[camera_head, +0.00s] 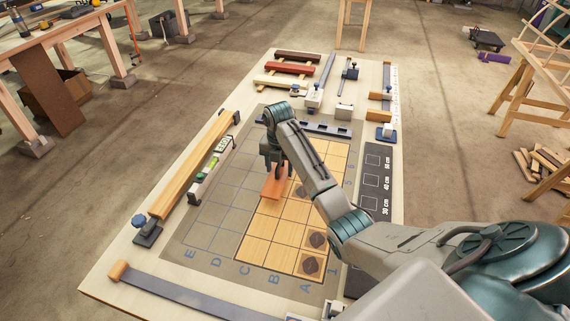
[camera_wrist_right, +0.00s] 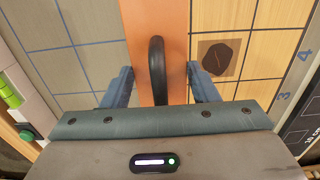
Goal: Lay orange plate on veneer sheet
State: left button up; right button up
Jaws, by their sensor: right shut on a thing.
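The orange plate (camera_head: 274,187) is a flat strip with a black arched handle (camera_wrist_right: 157,68), seen in the right wrist view. My right gripper (camera_head: 273,166) is shut on the plate, with a finger at each side in the wrist view (camera_wrist_right: 161,86). The veneer sheet (camera_head: 265,240) is light wood with a grid, lying on the grey mat. The plate is over the sheet's far left part, with grey grid to its left and wood to its right. I cannot tell whether it touches the sheet. My left gripper is not in view.
Dark knot patches (camera_head: 315,240) mark the sheet's right side; one shows beside the plate in the wrist view (camera_wrist_right: 217,58). A long wooden bar (camera_head: 195,160) lies left of the mat. A dark rail (camera_head: 318,128) stands beyond the sheet. The near left sheet area is bare.

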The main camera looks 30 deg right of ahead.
aim_at(286, 163)
jog(key=w+d, duration=0.2)
jog(key=w+d+p, duration=0.1)
jog(key=w+d, duration=0.1)
jog(key=d, duration=0.1)
jog(key=shift+f, duration=0.2)
notch_tip(286, 163, down, 3)
jog(key=shift+r+p, duration=0.2)
jog(key=shift+p, duration=0.55)
jog(key=shift+f, duration=0.5)
jog(key=shift+f, duration=0.1)
jog(key=o, duration=1)
